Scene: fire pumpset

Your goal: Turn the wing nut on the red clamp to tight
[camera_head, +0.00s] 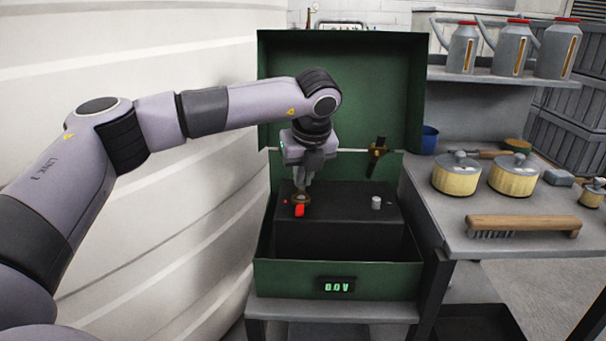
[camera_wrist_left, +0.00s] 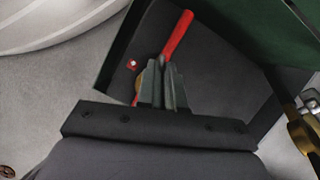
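The red clamp (camera_head: 299,209) sits on the left part of the black battery block (camera_head: 345,205) inside an open green box. Its red handle (camera_wrist_left: 178,38) sticks out beyond my fingers in the left wrist view. Some brass of the clamp (camera_wrist_left: 139,87) shows beside the fingers. My left gripper (camera_head: 302,184) points down onto the clamp, and its fingers (camera_wrist_left: 162,68) are close together there. The wing nut is hidden at the fingertips, so its turn cannot be read. My right gripper is not in view.
A dark and brass clamp (camera_head: 377,156) hangs at the back edge. A grey post (camera_head: 376,202) stands at right. A bench (camera_head: 450,220) holds pots and a brush.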

